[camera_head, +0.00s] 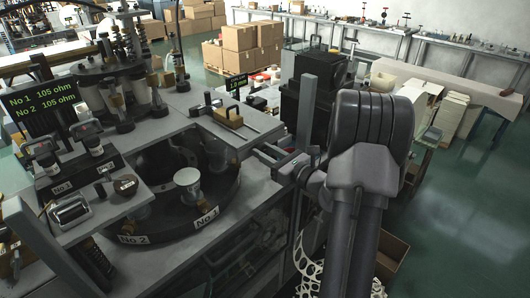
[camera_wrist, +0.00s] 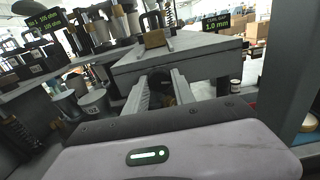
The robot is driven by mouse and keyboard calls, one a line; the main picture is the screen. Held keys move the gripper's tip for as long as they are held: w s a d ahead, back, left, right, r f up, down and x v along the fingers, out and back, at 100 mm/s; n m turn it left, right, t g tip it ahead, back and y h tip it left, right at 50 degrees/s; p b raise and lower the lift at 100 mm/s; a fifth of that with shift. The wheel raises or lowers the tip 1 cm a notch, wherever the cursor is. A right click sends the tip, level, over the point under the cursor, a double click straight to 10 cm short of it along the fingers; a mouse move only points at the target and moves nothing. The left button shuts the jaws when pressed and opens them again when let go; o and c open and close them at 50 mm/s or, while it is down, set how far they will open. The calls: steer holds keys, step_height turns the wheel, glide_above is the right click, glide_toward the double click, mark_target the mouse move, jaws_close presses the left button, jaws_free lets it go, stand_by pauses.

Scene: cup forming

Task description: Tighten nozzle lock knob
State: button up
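My gripper (camera_wrist: 161,82) reaches in at the side of the grey machine table (camera_wrist: 175,58), just below its top plate. Its two pale fingers are apart, with a dark round part (camera_wrist: 159,88) between them. That part may be the nozzle lock knob. I cannot tell whether the fingers touch it. In the head view my gripper (camera_head: 268,156) is at the table's right edge, and the knob cannot be made out there. A block with a handle (camera_head: 228,118) stands on the plate above; it also shows in the wrist view (camera_wrist: 155,38).
A dark turntable with white-topped cups (camera_head: 187,177) is left of my gripper. A grey upright post (camera_head: 305,115) stands close to its right, also large at the right of the wrist view (camera_wrist: 288,85). A small display (camera_head: 236,82) reads 1.0 mm.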

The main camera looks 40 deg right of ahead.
jaws_close()
steer(key=shift+r+m+p, duration=0.1)
steer(key=shift+m+p, duration=0.2)
steer(key=shift+p, duration=0.1)
steer(key=m+p, duration=0.2)
steer(key=p, duration=0.1)
steer(key=shift+r+m, duration=0.1)
steer(key=shift+m, duration=0.3)
steer(key=m+p, duration=0.5)
steer(key=shift+a, duration=0.1)
steer(key=m+p, duration=0.4)
steer(key=m, duration=0.1)
steer(key=shift+m+p, duration=0.35)
steer(key=shift+m, duration=0.05)
steer(key=m+p, duration=0.3)
steer(key=m, duration=0.2)
